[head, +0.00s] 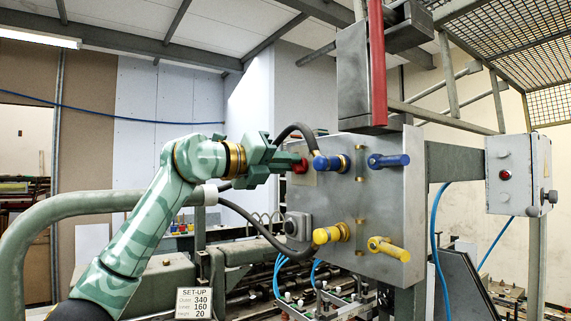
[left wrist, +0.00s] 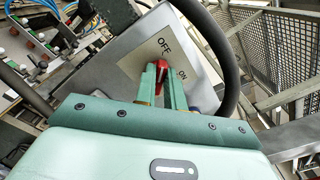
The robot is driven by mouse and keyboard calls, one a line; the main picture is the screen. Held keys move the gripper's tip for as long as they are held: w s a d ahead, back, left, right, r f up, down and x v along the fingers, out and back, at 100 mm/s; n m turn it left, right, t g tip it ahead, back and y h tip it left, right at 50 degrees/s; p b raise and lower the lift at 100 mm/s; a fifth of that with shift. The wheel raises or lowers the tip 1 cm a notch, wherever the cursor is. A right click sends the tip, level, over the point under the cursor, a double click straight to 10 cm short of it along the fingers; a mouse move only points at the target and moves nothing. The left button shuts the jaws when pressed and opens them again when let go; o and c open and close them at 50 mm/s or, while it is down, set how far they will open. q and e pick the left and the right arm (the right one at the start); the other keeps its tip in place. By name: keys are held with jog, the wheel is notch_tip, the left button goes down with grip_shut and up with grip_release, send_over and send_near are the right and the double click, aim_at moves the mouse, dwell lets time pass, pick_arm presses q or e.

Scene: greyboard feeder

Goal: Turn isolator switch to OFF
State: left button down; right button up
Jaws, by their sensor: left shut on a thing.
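The isolator switch has a red handle (head: 300,166) on a pale plate at the upper left of a grey metal panel (head: 385,205). In the left wrist view the red handle (left wrist: 161,72) sits between my fingers, in front of the plate (left wrist: 150,58) marked OFF and ON. My left gripper (head: 292,163) is shut on the red handle; it also shows in the left wrist view (left wrist: 162,80). The fingers hide part of the handle, so its exact angle is hard to tell. My right gripper is in neither view.
Blue handles (head: 388,161) and yellow handles (head: 388,248) stick out of the panel to the right and below. A dark hose (head: 295,128) loops close above my left gripper. A grey box with a red button (head: 505,174) stands at the right. A curved green rail (head: 60,205) lies at the left.

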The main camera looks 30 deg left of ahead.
pick_arm(q)
jog(key=shift+f+n, duration=0.1)
jog(key=shift+n, duration=0.2)
jog(key=c, duration=1.5)
grip_release()
jog(key=b+v, duration=0.4)
jog(key=v, duration=1.2)
jog(key=shift+s+a, duration=0.1)
